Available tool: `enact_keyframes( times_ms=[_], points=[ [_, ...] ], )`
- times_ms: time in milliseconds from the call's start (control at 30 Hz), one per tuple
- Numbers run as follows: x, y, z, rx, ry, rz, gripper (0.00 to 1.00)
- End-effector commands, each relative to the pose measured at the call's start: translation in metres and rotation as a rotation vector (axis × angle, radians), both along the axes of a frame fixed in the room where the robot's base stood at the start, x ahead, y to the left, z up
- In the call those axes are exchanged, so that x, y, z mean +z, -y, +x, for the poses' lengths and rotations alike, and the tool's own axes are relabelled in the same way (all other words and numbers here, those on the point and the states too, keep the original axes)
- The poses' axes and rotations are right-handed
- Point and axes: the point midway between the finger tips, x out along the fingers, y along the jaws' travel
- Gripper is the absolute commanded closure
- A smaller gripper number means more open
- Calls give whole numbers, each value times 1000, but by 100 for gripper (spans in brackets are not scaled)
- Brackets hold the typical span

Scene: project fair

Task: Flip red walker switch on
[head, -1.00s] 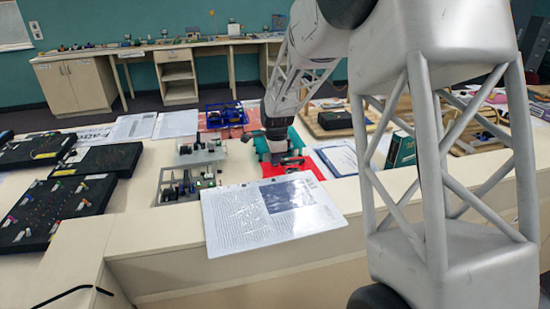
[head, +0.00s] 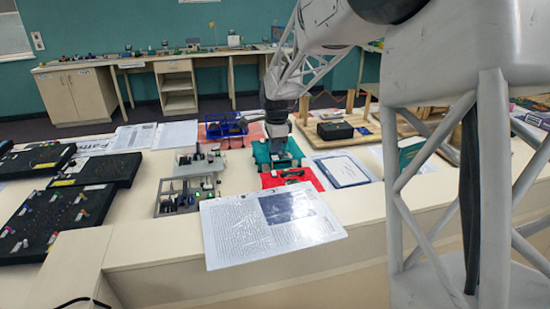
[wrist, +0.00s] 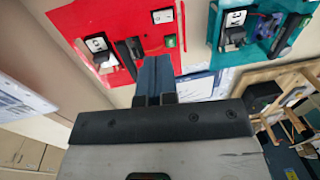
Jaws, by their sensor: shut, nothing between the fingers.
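The red walker's board (head: 315,182) lies on the near table, and it also shows in the wrist view (wrist: 82,18). In the wrist view it carries a black switch (wrist: 103,61) beside a white label, a long black part (wrist: 127,56) and a small green part (wrist: 170,41). I cannot tell which way the switch is set. My gripper (wrist: 155,62) is shut and empty, its dark blue fingers together, overlapping the red board's edge in that view. In the head view my gripper (head: 277,148) is over the teal board (head: 261,153), behind the red one.
The teal board (wrist: 225,58) has its own switch (wrist: 235,36). A grey board (head: 168,204) with parts is left of the red one. A printed sheet (head: 235,240) lies in front, a framed sheet (head: 342,170) to the right. Wooden frames (head: 350,112) stand behind.

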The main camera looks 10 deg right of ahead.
Motion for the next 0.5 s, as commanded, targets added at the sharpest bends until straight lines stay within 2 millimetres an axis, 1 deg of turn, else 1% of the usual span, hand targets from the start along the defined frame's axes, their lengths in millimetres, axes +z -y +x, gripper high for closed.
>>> enact_keyframes(
  times_ms=[33,100,200,333,500],
  points=[
    [9,0,-1,0,2,0,100],
    [18,0,-2,0,2,0,100],
    [29,0,-3,0,2,0,100],
    [37,0,-5,0,0,0,100],
    [40,0,-5,0,0,0,100]
  ],
)
